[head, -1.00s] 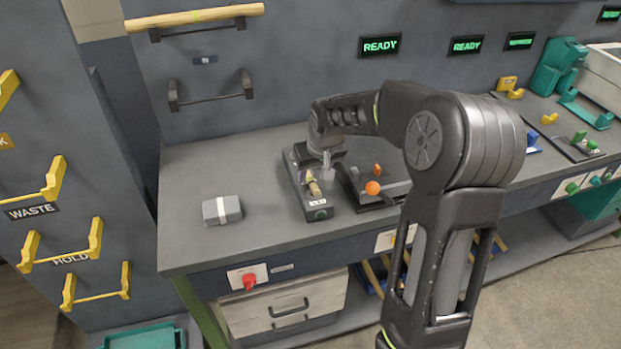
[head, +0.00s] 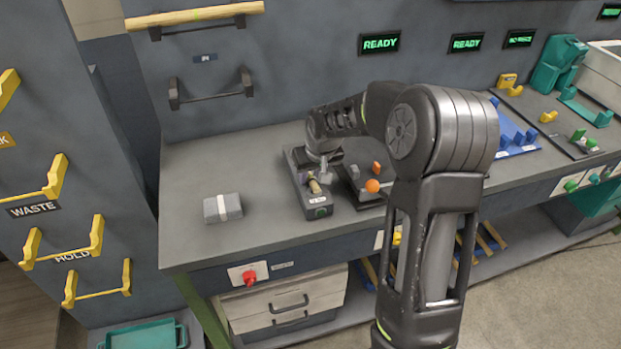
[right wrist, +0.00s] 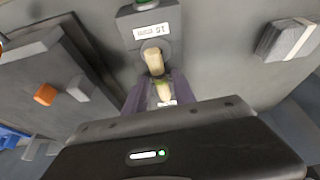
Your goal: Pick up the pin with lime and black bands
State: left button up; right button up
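A pale wooden pin (right wrist: 154,62) lies in a dark fixture block (head: 318,210) on the bench. A yellow-green patch shows on the pin in the right wrist view, near my fingers; I cannot make out a black band. My right gripper (head: 324,172) is low over the fixture. In the right wrist view its fingers (right wrist: 162,95) are on either side of the pin's near part. Whether they touch it is too small to tell. My left gripper is in neither view.
A grey block with a pale band (head: 222,208) lies on the bench left of the fixture. A dark station with an orange knob (head: 372,185) stands close on the right. A blue rack (head: 515,140) is farther right. The bench's front left is clear.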

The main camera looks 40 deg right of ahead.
aim_at(312, 179)
grip_shut()
dwell(0.4)
notch_tip(312, 179, up, 10)
jog(key=b, duration=0.1)
jog(key=shift+b, duration=0.35)
jog(key=shift+s, duration=0.1)
dwell(0.5)
